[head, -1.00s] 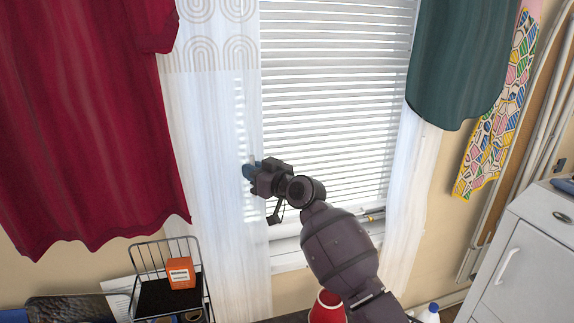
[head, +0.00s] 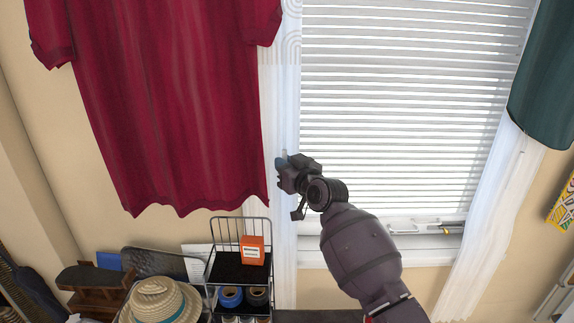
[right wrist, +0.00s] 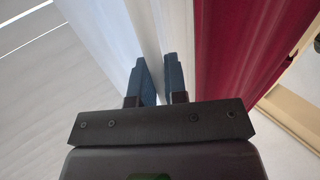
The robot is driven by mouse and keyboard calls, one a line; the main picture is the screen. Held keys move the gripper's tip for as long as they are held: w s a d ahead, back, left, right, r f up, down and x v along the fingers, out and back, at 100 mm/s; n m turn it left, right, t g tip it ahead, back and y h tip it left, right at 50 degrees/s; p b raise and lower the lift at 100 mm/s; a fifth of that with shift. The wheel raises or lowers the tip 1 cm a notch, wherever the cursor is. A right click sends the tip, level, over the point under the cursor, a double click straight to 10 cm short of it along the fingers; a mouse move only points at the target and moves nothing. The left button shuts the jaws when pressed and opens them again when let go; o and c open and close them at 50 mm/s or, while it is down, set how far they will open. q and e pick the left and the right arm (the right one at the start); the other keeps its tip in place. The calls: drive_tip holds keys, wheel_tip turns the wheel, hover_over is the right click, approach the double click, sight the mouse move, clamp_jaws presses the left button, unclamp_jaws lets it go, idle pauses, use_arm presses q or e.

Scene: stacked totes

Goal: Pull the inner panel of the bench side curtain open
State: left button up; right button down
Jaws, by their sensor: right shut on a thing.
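The white sheer curtain panel (head: 285,250) hangs at the left side of the window, bunched into a narrow strip partly behind a red shirt. My right gripper (head: 281,163) is at the panel, at about mid-height of the window. In the right wrist view its blue fingers (right wrist: 159,80) are closed on a fold of the white curtain (right wrist: 125,25), with red cloth close on the right. A second white panel (head: 495,200) hangs at the window's right side. My left gripper is not in view.
The red shirt (head: 165,100) hangs left of the panel. Below stand a wire rack (head: 212,268) with an orange box (head: 253,250) and a straw hat (head: 160,302). White blinds (head: 400,110) cover the window. A dark green garment (head: 545,90) hangs at right.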

drive_tip(key=c, duration=1.2)
unclamp_jaws()
drive_tip(key=shift+c, duration=0.2)
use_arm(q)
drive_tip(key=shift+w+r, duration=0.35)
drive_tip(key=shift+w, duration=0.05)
use_arm(e)
drive_tip(key=shift+o, duration=0.3)
drive_tip(key=shift+d, duration=0.1)
use_arm(q)
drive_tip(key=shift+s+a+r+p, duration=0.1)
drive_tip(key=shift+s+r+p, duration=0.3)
drive_tip(key=shift+p, duration=0.6)
use_arm(e)
drive_tip(key=v, duration=1)
drive_tip(key=shift+s+d, duration=0.15)
drive_tip(key=shift+s, duration=0.2)
